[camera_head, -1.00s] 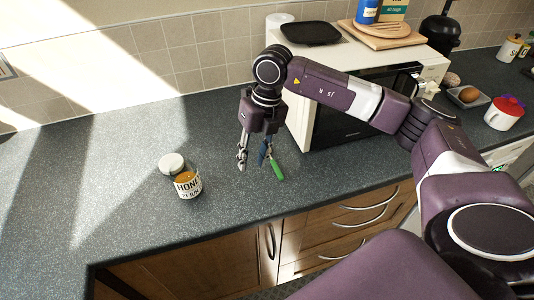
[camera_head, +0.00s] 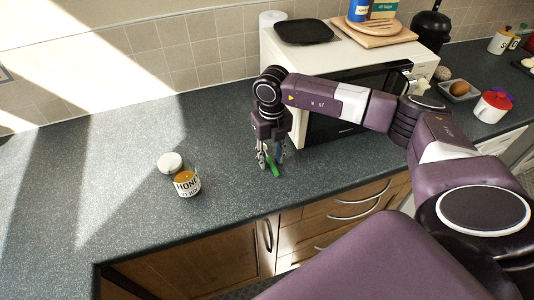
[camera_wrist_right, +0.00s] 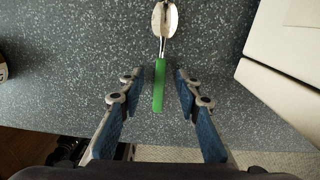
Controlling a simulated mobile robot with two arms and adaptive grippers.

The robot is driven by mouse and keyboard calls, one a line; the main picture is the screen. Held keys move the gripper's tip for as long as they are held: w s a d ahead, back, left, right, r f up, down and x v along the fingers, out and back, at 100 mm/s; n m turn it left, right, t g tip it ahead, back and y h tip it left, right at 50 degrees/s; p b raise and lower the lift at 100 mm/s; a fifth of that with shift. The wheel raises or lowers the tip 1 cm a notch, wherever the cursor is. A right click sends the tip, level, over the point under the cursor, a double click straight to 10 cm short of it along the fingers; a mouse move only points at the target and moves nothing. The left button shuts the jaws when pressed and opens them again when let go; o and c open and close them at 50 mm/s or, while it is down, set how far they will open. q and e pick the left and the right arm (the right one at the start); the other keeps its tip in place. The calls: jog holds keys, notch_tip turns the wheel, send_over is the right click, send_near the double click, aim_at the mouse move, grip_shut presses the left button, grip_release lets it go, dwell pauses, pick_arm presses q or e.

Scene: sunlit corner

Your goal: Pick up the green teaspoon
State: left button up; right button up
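The green teaspoon (camera_head: 273,166) lies on the dark speckled counter, its green handle toward the front edge. In the right wrist view the green handle (camera_wrist_right: 158,87) points down between the fingers and the metal bowl (camera_wrist_right: 164,18) is at the top. My right gripper (camera_head: 270,160) is right above the handle, fingers pointing down. In the right wrist view my right gripper (camera_wrist_right: 159,90) is open, with a blue-padded finger on each side of the handle and visible gaps to both. My left gripper is not in view.
A honey jar (camera_head: 187,182) stands left of the spoon, with a whitish round lid (camera_head: 170,162) by it. A white microwave (camera_head: 335,62) stands close on the right and behind. The counter's front edge is near the handle. The counter at left is clear.

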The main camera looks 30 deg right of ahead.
grip_shut()
jog(key=shift+r, duration=0.1)
